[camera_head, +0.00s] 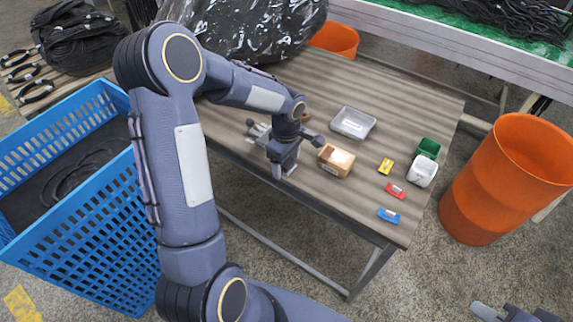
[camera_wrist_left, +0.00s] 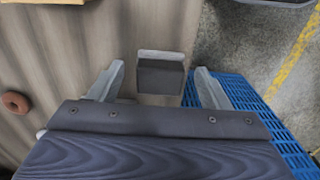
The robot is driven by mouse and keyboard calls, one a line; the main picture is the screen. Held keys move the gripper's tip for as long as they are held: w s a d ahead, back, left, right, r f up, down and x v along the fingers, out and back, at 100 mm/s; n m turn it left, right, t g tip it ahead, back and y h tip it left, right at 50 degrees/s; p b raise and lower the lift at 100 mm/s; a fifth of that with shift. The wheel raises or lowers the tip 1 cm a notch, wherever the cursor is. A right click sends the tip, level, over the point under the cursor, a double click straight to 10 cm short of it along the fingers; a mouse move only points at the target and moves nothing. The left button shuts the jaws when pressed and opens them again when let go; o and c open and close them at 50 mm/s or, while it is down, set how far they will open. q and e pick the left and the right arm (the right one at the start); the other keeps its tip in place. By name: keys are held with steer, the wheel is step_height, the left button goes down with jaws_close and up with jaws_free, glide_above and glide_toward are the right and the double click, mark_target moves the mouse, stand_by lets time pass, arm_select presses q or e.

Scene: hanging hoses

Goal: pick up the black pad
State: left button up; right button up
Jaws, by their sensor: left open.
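The black pad (camera_wrist_left: 160,77), a small dark block with a paler edge on its far side, lies on the striped wooden table (camera_wrist_left: 95,35) in the left wrist view. My left gripper (camera_wrist_left: 160,84) is open, with one finger on each side of the pad and visible gaps to both; nothing is held. In the head view my left gripper (camera_head: 283,170) is over the table's near left edge, and I cannot make out the pad there. Part of my right gripper (camera_head: 515,312) shows at the bottom right corner, mostly cut off by the frame.
A wooden box (camera_head: 336,161), a clear tray (camera_head: 353,123), a green cup (camera_head: 428,148), a white cup (camera_head: 422,171) and small coloured items stand on the table. A blue crate (camera_head: 95,240) is at left, an orange bin (camera_head: 505,180) at right. A brown ring (camera_wrist_left: 15,102) lies nearby.

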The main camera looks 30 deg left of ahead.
arm_select(q)
steer(key=shift+f, duration=0.1)
steer(key=c, duration=1.1)
steer(key=shift+r, duration=0.4)
step_height(320, 180, up, 2)
steer(key=shift+w+r, duration=0.1)
steer(key=s+r, duration=0.3)
steer(key=s, duration=0.1)
steer(key=s+r, duration=0.3)
steer(key=s, duration=0.2)
steer(key=s+r, duration=0.4)
steer(key=s, duration=0.1)
steer(key=shift+s, duration=0.1)
